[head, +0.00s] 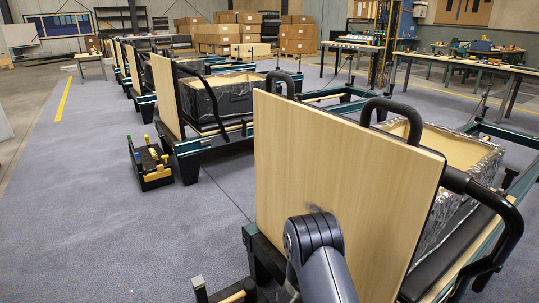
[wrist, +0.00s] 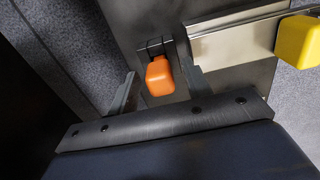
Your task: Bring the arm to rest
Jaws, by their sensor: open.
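My arm (head: 320,255) rises from the bottom of the head view, in front of a pale wooden board (head: 345,185). My gripper is not visible in the head view. In the wrist view my gripper (wrist: 160,82) is open, with a dark finger on either side. An orange block-like end (wrist: 159,77) shows between the fingers, with a clear gap to the left finger. The right finger looks close to it; I cannot tell whether they touch. A dark panel (wrist: 135,20) lies behind it.
A metal strip (wrist: 235,32) and a yellow piece (wrist: 300,42) sit right of the gripper. Reformer frames with boards and foil-wrapped boxes (head: 460,150) fill the right and recede. A black tool tote (head: 152,170) stands on the floor. Open grey floor (head: 70,200) lies left.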

